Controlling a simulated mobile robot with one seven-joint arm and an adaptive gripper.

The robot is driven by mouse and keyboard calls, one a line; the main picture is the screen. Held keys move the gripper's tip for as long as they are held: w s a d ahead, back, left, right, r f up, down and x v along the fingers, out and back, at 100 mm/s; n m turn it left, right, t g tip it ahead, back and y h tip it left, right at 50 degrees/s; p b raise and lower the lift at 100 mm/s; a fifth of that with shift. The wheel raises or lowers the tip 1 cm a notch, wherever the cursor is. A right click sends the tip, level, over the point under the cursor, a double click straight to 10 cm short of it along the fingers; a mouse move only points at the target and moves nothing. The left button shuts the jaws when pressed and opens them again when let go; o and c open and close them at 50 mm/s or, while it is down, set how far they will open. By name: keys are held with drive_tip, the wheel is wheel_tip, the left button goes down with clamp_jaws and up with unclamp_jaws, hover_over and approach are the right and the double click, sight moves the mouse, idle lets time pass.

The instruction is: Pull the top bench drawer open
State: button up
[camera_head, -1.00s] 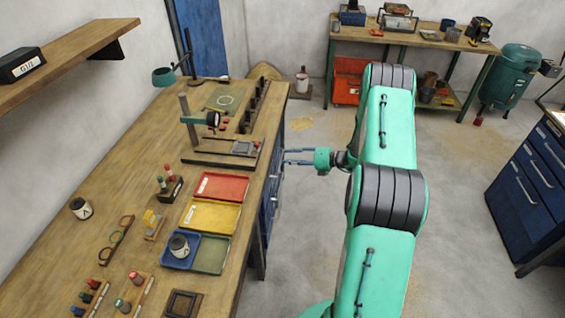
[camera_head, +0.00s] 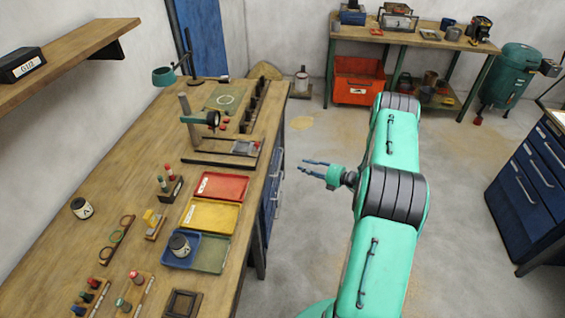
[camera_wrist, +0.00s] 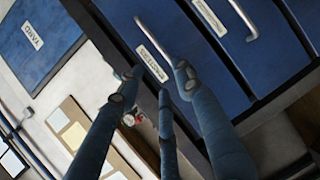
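The blue bench drawers (camera_head: 269,195) are under the right edge of the wooden bench, seen at a steep angle in the head view. In the wrist view the top drawer (camera_wrist: 118,14) lies beside the dark bench edge. It has a white label (camera_wrist: 152,64) and a metal handle (camera_wrist: 153,40); one finger hides the handle's lower end. It looks flush with the bench front. My gripper (camera_head: 305,166) is open and empty, its fingers pointing left at the bench front with a gap between. In the wrist view its fingers (camera_wrist: 160,80) are spread apart.
A second drawer handle (camera_wrist: 243,20) shows beyond the top one. The bench top (camera_head: 110,175) holds coloured trays (camera_head: 222,186), a stand and small parts. Open floor (camera_head: 310,230) lies right of the bench. A blue cabinet (camera_head: 525,195) stands far right.

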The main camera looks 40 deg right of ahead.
drive_tip(key=b+x, duration=0.2)
drive_tip(key=x, duration=1.1)
drive_tip(key=shift+w, duration=0.25)
drive_tip(key=shift+a, duration=0.1)
drive_tip(key=shift+c, duration=0.5)
clamp_jaws()
